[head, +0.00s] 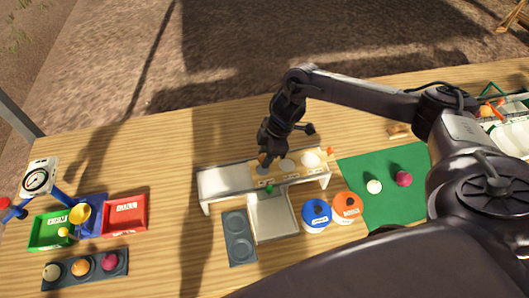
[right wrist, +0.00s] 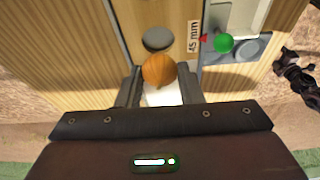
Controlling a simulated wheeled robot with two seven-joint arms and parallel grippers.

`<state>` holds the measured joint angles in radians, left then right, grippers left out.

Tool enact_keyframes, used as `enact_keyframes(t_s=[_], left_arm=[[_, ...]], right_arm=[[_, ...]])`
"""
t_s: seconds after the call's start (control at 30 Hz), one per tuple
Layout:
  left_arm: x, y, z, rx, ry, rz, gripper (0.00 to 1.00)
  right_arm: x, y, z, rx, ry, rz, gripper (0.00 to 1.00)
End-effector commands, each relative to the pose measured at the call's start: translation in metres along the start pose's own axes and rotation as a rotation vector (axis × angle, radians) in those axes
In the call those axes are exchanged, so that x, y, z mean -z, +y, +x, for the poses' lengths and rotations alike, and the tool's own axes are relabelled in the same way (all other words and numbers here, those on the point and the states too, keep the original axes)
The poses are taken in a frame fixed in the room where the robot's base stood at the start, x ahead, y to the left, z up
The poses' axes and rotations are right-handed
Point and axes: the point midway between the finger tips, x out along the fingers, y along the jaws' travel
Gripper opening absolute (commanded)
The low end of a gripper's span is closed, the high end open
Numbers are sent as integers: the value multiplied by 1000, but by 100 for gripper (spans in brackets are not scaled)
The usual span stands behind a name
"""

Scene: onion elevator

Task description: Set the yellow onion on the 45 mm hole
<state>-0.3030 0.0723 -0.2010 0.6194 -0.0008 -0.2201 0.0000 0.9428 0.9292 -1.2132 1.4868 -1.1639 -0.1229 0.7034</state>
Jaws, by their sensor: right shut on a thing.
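The yellow onion (right wrist: 158,70) is between the fingers of my right gripper (right wrist: 160,88) in the right wrist view. The gripper is shut on it. In the head view the right gripper (head: 266,160) is over the left end of the wooden board with holes (head: 299,168). A dark round hole (right wrist: 156,39) beside the "45 mm" label (right wrist: 193,37) lies just beyond the onion in the right wrist view, not covered by it. A pale opening (right wrist: 160,96) shows below the onion. A dark jointed part (right wrist: 298,78) at the right edge may be my left gripper; its jaws are unclear.
A grey two-ring tray (head: 239,246), blue (head: 316,214) and orange (head: 346,207) round containers stand in front. Green (head: 47,233) and red (head: 125,213) trays are left. A green mat (head: 375,161) holds two balls.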

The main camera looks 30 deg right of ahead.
Motion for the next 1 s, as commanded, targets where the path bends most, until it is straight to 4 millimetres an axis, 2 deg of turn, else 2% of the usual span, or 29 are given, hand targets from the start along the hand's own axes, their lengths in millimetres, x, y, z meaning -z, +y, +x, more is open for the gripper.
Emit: enact_keyframes(t_s=[0.1, 0.3, 0.6, 1.0], left_arm=[[-3, 4, 15, -5, -3, 1, 68], [-5, -3, 35, 4, -3, 3, 68], [-3, -9, 45, 12, 1, 2, 68], [-2, -8, 45, 11, 3, 1, 68]], right_arm=[[-4, 0, 14, -1, 1, 0, 12], [-10, 0, 34, -1, 1, 0, 12], [-15, 0, 51, -1, 1, 1, 12], [-18, -3, 55, 5, -4, 2, 12]])
